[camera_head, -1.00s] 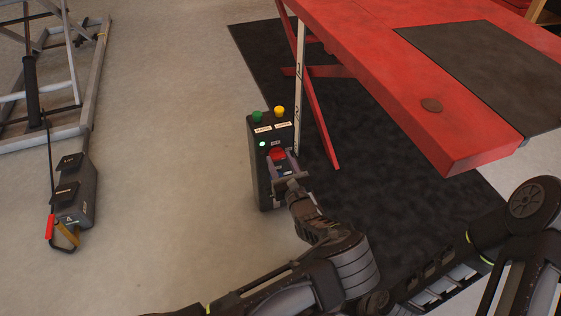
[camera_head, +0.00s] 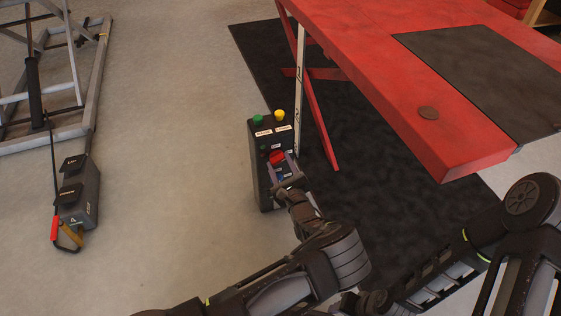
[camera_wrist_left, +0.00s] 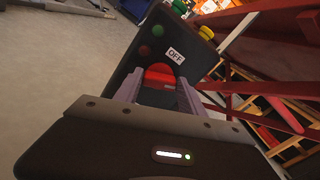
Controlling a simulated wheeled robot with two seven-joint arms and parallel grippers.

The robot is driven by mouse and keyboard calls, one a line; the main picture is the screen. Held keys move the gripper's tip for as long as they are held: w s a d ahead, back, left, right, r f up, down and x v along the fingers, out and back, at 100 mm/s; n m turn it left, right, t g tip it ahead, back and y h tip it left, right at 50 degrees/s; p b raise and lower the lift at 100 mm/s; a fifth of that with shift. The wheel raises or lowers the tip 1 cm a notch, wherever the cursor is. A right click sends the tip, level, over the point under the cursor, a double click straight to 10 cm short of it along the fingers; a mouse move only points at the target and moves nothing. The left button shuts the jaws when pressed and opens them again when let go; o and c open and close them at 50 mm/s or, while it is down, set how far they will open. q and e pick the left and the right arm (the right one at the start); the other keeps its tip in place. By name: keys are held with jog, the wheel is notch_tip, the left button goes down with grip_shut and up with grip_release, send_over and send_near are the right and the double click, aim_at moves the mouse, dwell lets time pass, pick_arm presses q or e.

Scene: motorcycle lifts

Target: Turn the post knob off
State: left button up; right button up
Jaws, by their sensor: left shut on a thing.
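The post is an upright dark control box (camera_head: 258,180) with a green button and a yellow button on top. Its red knob (camera_head: 277,158) is on the sloped upper face, and it also shows in the left wrist view (camera_wrist_left: 160,74) below an "OFF" label (camera_wrist_left: 176,56). My left gripper (camera_head: 284,168) is shut on the red knob, with one finger on each side; it also shows in the left wrist view (camera_wrist_left: 158,92). The fingers hide part of the knob. The small green lamp (camera_head: 262,147) on the face looks dark. My right gripper is out of view.
A red lift table (camera_head: 440,130) stands at the right over a black mat (camera_head: 385,190). A grey lift frame (camera_head: 95,85) and a pedal box (camera_head: 80,200) with a cable are at the left. Bare floor lies between.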

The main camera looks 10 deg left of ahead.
pick_arm(q)
jog(key=n+p, duration=0.2)
jog(key=n, duration=0.4)
jog(key=shift+a+n, duration=0.1)
jog(key=shift+n, duration=0.2)
jog(key=n+p, duration=0.1)
jog(key=n, duration=0.2)
jog(key=shift+s+f, duration=0.1)
jog(key=shift+f, duration=0.05)
jog(key=shift+f+n+p, duration=0.1)
jog(key=shift+n+p, duration=0.55)
jog(key=shift+n, duration=1.15)
jog(key=o, duration=1.4)
jog(key=shift+c, duration=0.2)
jog(key=p+v, duration=0.2)
jog(key=v, duration=0.5)
jog(key=shift+s+d, duration=0.25)
jog(key=shift+s, duration=0.1)
